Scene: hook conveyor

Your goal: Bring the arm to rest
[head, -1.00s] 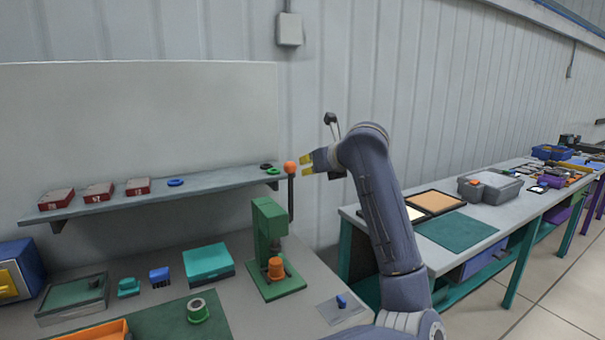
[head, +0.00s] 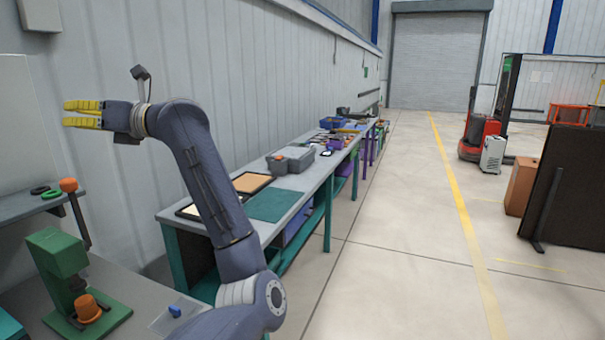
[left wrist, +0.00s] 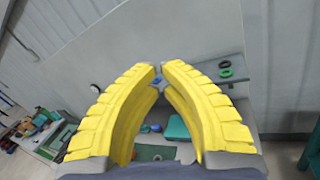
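My left arm rises from the bottom of the head view and bends left at the top. Its gripper (head: 70,113) has yellow fingers pointing left, with a gap between them and nothing held. In the left wrist view the two yellow fingers (left wrist: 160,68) stand apart, and the shelf shows between and beyond them. In the head view the gripper appears above the orange knob (head: 68,184) of the lever, clear of it. My right gripper is in neither view.
A green press (head: 58,252) stands on the near bench at lower left. A green ring (head: 52,194) lies on the shelf (head: 20,205). A grey bench with a grey case (head: 290,160) runs back along the wall. Open floor (head: 400,240) lies to the right.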

